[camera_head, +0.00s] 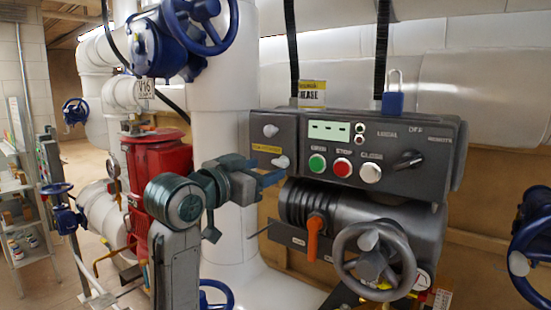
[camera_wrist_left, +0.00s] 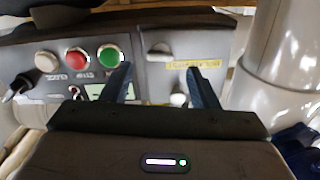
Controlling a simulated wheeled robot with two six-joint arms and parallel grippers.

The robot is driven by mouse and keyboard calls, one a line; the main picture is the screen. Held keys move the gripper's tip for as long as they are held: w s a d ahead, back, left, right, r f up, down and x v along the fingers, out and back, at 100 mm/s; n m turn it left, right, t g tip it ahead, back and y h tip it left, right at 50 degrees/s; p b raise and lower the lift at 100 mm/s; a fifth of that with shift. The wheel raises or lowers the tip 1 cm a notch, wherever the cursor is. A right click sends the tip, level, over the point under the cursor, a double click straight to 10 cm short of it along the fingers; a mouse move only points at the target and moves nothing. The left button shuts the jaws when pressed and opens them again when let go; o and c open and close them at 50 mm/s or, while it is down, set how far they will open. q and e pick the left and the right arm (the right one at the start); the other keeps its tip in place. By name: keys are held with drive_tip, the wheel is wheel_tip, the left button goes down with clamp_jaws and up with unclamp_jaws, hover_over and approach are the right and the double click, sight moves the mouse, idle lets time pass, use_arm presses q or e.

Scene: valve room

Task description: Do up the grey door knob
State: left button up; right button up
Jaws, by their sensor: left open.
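The grey panel (camera_head: 375,155) has a small door at its left end with two pale grey knobs. The upper knob (camera_head: 270,130) sits above a yellow label, and the lower knob (camera_head: 281,162) sits below it; I cannot tell which one the task means. In the left wrist view, which is upside down, the lower knob (camera_wrist_left: 160,50) shows grey and the upper knob (camera_wrist_left: 178,98) whiter, partly behind the gripper. My left gripper (camera_head: 266,173) is open and empty in front of the door. Its blue fingers (camera_wrist_left: 160,82) stand apart, with both knobs seen between them.
Green, red and white buttons (camera_head: 342,167) and a black selector handle (camera_head: 408,161) are on the panel. Below are an orange lever (camera_head: 313,238) and a grey handwheel (camera_head: 374,262). A blue padlock (camera_head: 393,101) stands on top. A white pipe (camera_head: 215,100) rises left of the panel.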

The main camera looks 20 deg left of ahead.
sight(278, 164)
use_arm(q)
drive_tip(key=p+x, duration=0.1)
drive_tip(key=x, duration=0.3)
drive_tip(key=shift+r, duration=0.1)
drive_tip(key=shift+w+d, duration=0.15)
drive_tip(key=shift+w, duration=0.3)
drive_tip(key=c, duration=1)
